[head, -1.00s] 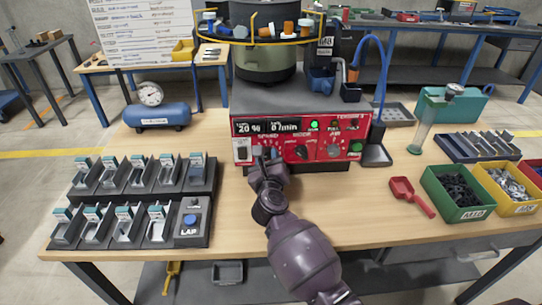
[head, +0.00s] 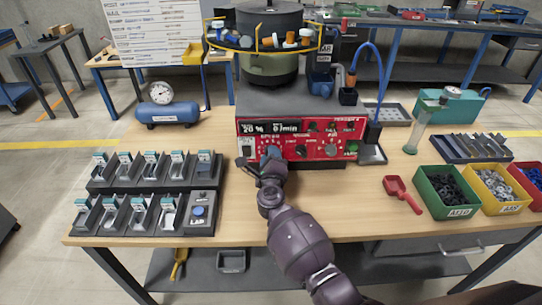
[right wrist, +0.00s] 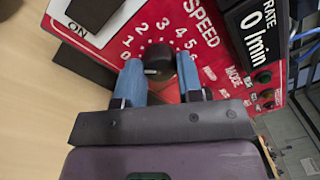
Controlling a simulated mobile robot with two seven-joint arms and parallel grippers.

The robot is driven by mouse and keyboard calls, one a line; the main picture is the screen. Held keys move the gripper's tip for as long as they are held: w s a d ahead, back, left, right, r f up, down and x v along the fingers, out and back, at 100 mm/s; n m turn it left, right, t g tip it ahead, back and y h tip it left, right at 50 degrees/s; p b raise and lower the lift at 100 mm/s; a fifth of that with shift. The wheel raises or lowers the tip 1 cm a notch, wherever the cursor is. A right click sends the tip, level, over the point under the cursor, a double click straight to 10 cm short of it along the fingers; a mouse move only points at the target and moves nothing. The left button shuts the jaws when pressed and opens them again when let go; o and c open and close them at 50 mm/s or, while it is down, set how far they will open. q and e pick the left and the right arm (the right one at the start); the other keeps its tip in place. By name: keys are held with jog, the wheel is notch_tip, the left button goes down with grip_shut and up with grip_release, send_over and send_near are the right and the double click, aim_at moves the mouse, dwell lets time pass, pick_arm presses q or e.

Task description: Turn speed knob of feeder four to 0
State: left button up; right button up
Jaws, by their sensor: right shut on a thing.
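The feeder's red control panel (head: 300,139) faces me on the bench, with a display reading 20 % and 0 /min. In the right wrist view the black speed knob (right wrist: 158,60) sits beside the word SPEED, inside a dial numbered from 0 to 6. My right gripper (right wrist: 160,66) has its two blue fingers on either side of the knob and is shut on it. The knob's pointer mark cannot be made out. In the head view my right gripper (head: 270,156) covers the knob at the panel's left part. My left gripper is not in view.
The bowl (head: 268,50) stands on the feeder. A black rack (head: 150,200) of small bins is at the left. A red scoop (head: 402,194), a green bin (head: 448,193) and a yellow bin (head: 497,190) are at the right. The bench front is mostly clear.

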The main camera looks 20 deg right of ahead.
dwell(0.4)
jog(key=o, duration=0.9)
jog(key=p+v, duration=0.1)
jog(key=v, duration=0.9)
jog(key=shift+s+a, duration=0.15)
jog(key=shift+s, duration=0.2)
